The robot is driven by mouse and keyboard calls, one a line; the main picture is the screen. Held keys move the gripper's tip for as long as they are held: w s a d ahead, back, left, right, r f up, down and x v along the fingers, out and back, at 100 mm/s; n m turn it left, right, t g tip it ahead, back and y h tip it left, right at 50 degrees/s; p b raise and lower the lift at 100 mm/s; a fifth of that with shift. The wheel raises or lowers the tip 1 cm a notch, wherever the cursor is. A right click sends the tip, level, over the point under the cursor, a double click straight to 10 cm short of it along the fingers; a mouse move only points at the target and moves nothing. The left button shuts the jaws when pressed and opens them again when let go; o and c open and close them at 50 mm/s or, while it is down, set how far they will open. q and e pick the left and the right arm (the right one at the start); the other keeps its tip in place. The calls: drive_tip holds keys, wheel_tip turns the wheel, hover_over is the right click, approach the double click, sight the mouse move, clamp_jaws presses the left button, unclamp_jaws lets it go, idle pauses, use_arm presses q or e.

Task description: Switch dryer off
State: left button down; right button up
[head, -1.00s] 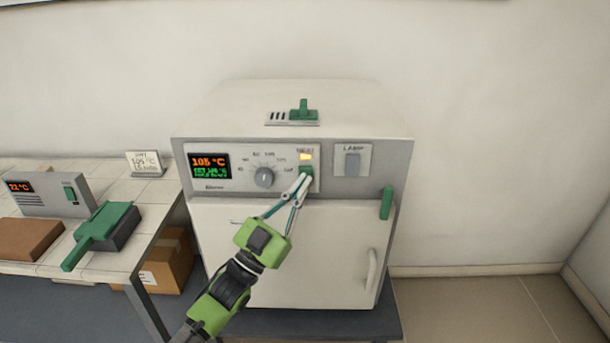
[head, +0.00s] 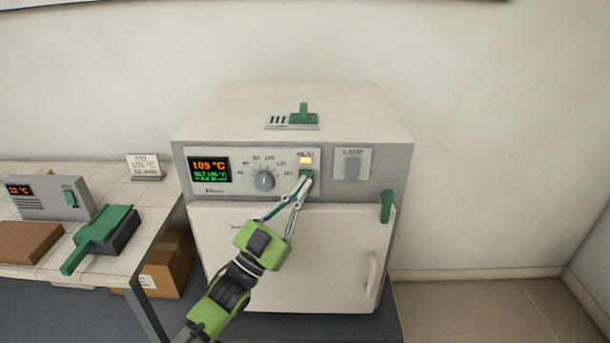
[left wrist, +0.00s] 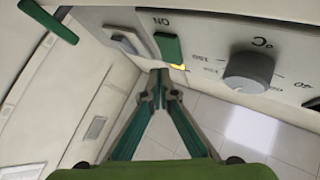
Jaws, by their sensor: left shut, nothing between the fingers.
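The dryer (head: 290,260) is a white box with a grey control panel. Its display (head: 209,170) shows orange and green text, reading about 105 °C. A small yellow light (head: 305,160) glows on the panel, above a green switch (head: 307,174). The switch also shows in the left wrist view (left wrist: 168,46), beside the lit light. My left gripper (head: 302,180) is shut and empty, its fingertips at the green switch and partly hiding it. In the left wrist view the fingertips (left wrist: 160,82) are together, close to the switch; contact cannot be told. My right gripper is not in view.
A round grey dial (head: 264,180) is left of the switch, and a grey lamp switch (head: 352,166) is right of it. A green latch (head: 387,206) and door handle (head: 372,275) stick out at the right. A tiled bench (head: 150,197) with small equipment stands at the left.

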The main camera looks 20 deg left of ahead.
use_arm(q)
drive_tip(key=shift+w, duration=0.15)
idle(0.4)
drive_tip(key=shift+w+a, duration=0.1)
drive_tip(key=shift+w, duration=0.15)
drive_tip(key=shift+w+a+r, duration=0.1)
drive_tip(key=shift+w, duration=0.2)
idle(0.7)
drive_tip(key=shift+s+d, duration=0.2)
drive_tip(key=shift+s, duration=0.6)
drive_tip(key=s, duration=0.1)
drive_tip(key=s+d+p, duration=0.1)
drive_tip(key=s, duration=0.1)
drive_tip(key=s+p, duration=0.1)
drive_tip(key=shift+s+d+f, duration=0.2)
drive_tip(key=shift+s+f, duration=0.15)
